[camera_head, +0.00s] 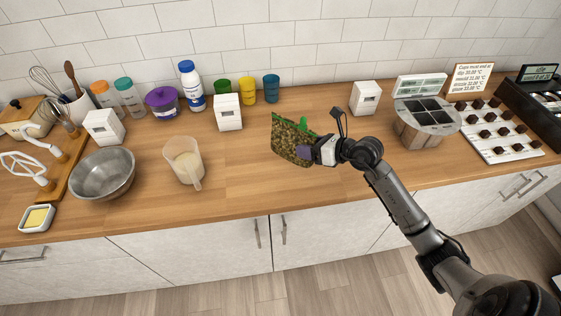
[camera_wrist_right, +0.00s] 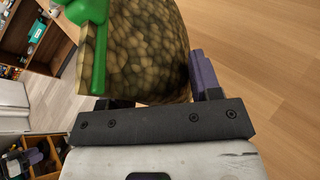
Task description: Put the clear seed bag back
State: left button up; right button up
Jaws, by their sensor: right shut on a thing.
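The clear seed bag (camera_head: 290,142), filled with brown seeds and fitted with a green clip on its top edge, is held above the wooden counter. It also shows close up in the right wrist view (camera_wrist_right: 148,50), where the green clip (camera_wrist_right: 95,25) lies along its left side. My right gripper (camera_head: 306,152) is shut on the bag's lower right part, with a purple finger pad in front of it. Whether the bag touches the counter is hard to tell. My left gripper is not in view.
A measuring jug (camera_head: 184,160) and a metal bowl (camera_head: 103,174) stand at left. White boxes, colored cups (camera_head: 246,90) and bottles line the wall. At right are a round dispenser (camera_head: 427,115) and a chocolate tray (camera_head: 498,130). The counter (camera_head: 240,185) around the bag is clear.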

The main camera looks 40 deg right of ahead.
aim_at(282, 151)
jog(key=w+a+f, duration=0.1)
jog(key=w, duration=0.1)
jog(key=w+a+f, duration=0.3)
jog(key=w, duration=0.2)
jog(key=shift+a+f+b, duration=0.15)
jog(key=shift+f+b, duration=0.15)
jog(key=shift+f, duration=0.05)
jog(key=shift+s+f+b, duration=0.1)
jog(key=shift+f+b, duration=0.3)
jog(key=shift+f, duration=1.65)
jog(key=shift+f, duration=0.1)
jog(key=o, duration=1.4)
